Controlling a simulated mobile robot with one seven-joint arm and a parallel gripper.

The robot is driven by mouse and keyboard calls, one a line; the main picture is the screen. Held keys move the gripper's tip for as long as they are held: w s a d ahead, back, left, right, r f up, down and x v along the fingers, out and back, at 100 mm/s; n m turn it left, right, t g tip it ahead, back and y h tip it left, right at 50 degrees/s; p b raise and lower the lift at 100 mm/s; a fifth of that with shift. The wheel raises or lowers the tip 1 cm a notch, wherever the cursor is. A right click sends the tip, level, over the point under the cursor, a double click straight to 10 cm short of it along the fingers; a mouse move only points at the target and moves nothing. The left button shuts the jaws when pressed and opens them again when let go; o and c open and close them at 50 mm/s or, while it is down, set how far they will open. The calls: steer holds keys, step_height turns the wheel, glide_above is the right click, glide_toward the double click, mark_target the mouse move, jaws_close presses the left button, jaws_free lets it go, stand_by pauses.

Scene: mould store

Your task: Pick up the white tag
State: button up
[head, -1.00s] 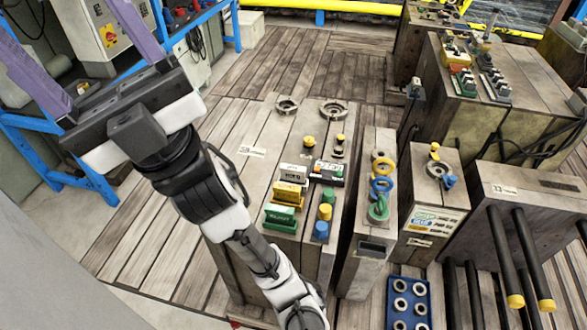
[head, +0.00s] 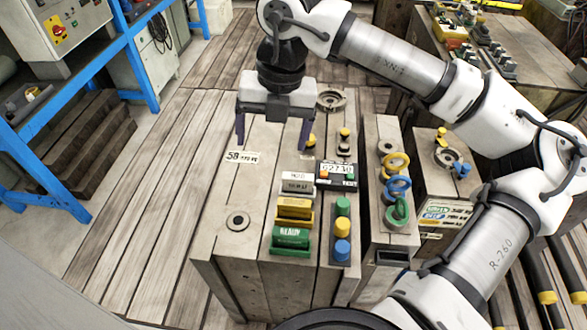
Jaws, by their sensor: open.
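The white tag (head: 297,176) stands on the top of the grey mould block (head: 215,190), at the back of a short row of coloured tags. Dark lettering shows on it, too small to read surely. In front of it are the yellow tag (head: 294,207) and the green tag (head: 290,237). My gripper (head: 273,138) is open and empty, with its two purple fingers pointing down. It is above and behind the white tag, apart from it and a little to its left.
A dark box with a number display (head: 337,172) stands close to the right of the white tag. Green, yellow and blue buttons (head: 342,228) are nearby. Coloured rings (head: 397,186) are on the narrow block at right. The block's left part is mostly clear.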

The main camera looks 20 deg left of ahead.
steer(key=w+d+m+h, duration=0.1)
steer(key=w+d+m, duration=0.1)
steer(key=w+d, duration=0.2)
glide_above(298, 176)
steer(key=shift+t, duration=0.4)
step_height(298, 176, down, 8)
steer(key=shift+w+d+r, duration=0.1)
steer(key=shift+w+r, duration=0.05)
steer(key=shift+s+f+p, duration=0.2)
steer(key=shift+f+p, duration=0.35)
steer(key=shift+f, duration=2.55)
steer(key=c, duration=1.1)
steer(key=shift+o, duration=0.2)
steer(key=shift+r, duration=0.15)
step_height(298, 176, up, 20)
steer(key=shift+b, duration=0.35)
